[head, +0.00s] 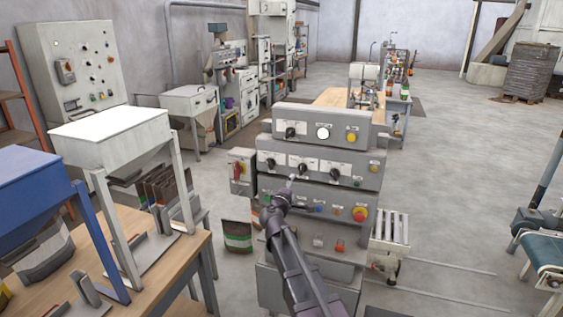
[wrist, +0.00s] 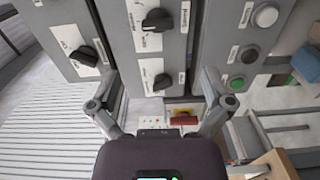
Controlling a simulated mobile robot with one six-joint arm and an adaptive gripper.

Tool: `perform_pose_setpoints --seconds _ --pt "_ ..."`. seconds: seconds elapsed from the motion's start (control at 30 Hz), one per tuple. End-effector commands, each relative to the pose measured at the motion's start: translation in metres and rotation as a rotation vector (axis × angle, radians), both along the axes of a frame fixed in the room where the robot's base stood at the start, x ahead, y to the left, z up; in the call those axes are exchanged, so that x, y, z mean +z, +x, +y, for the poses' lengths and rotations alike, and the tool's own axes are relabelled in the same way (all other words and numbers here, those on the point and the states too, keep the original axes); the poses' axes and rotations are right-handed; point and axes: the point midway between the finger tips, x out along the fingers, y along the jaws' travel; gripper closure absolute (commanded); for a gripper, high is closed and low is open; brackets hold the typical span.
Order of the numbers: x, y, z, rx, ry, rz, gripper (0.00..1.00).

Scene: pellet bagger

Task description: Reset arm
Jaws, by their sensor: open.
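My gripper (wrist: 160,88) is open in the wrist view, its two fingers spread wide with nothing between the tips. A grey control console with black rotary knobs lies beyond the fingers; one knob (wrist: 159,81) shows between them. In the head view my dark arm reaches up in front of the console (head: 318,143), and the gripper (head: 284,189) is at its middle panels. The gripper is small there and partly hidden by my arm. I cannot tell whether a finger touches the panel.
The console carries a white lamp (head: 323,132) and a red button (head: 360,214). A wooden bench (head: 165,284) with blue and white hoppers stands at left. A roller conveyor (head: 392,228) is right of the console. The floor at right (head: 455,190) is mostly clear.

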Motion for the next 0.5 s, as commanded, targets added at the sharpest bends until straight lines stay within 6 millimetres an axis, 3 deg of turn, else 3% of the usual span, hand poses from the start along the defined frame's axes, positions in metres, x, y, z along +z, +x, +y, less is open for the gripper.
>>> perform_pose_setpoints --seconds 0.27,0.5 --pt "-0.024 -0.031 -0.047 -0.144 0.179 0.056 0.00" --pt "-0.069 -0.084 -0.099 -0.354 0.449 0.171 0.00"
